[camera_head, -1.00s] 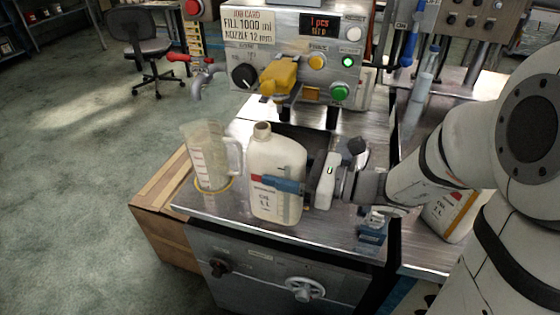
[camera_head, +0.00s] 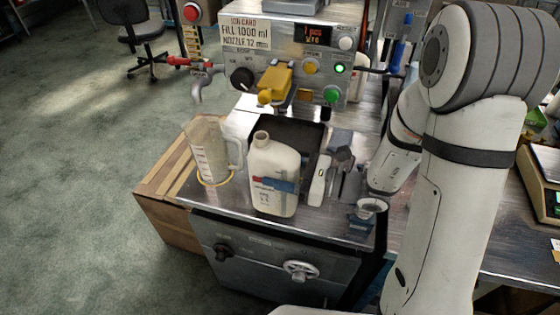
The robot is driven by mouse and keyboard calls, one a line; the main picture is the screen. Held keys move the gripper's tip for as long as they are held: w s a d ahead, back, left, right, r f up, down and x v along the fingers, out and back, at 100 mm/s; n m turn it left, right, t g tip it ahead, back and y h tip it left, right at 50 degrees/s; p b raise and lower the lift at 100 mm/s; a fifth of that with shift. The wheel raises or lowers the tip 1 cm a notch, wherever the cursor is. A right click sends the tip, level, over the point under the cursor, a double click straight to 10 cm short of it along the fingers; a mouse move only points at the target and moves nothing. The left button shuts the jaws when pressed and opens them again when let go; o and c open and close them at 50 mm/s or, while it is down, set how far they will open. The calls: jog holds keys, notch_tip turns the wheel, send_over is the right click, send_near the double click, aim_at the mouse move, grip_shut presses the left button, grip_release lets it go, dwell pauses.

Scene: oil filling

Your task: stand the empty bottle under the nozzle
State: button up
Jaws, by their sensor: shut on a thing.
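The empty bottle (camera_head: 274,170) is a white, upright plastic jug with an open neck and a red and blue label band. It is at the front of the metal bench. My gripper (camera_head: 290,184) comes from the right and is shut on the bottle's body. I cannot tell whether its base touches the bench. The filling machine (camera_head: 290,45) stands behind, with a yellow fitting (camera_head: 273,82) at its front and a grey spout (camera_head: 208,80) with a red handle at its left. I cannot tell which is the nozzle. The bottle is in front of both, not under either.
A clear measuring jug (camera_head: 208,150) stands close left of the bottle. A dark tray (camera_head: 290,132) lies behind the bottle. A wooden box (camera_head: 160,190) sits left of the bench. A scale (camera_head: 541,180) is at far right.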

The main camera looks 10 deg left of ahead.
jog(key=w+d+f+b, duration=0.1)
jog(key=w+f, duration=0.1)
jog(key=w, duration=0.7)
jog(key=shift+d+f+b, duration=0.15)
jog(key=shift+f+b, duration=0.2)
dwell(0.3)
jog(key=shift+w, duration=0.1)
jog(key=o, duration=1.1)
jog(key=shift+c, duration=0.2)
jog(key=s+d, duration=0.1)
jog(key=d, duration=0.6)
jog(key=shift+d+b, duration=0.3)
jog(key=shift+d, duration=0.1)
jog(key=shift+s, duration=0.1)
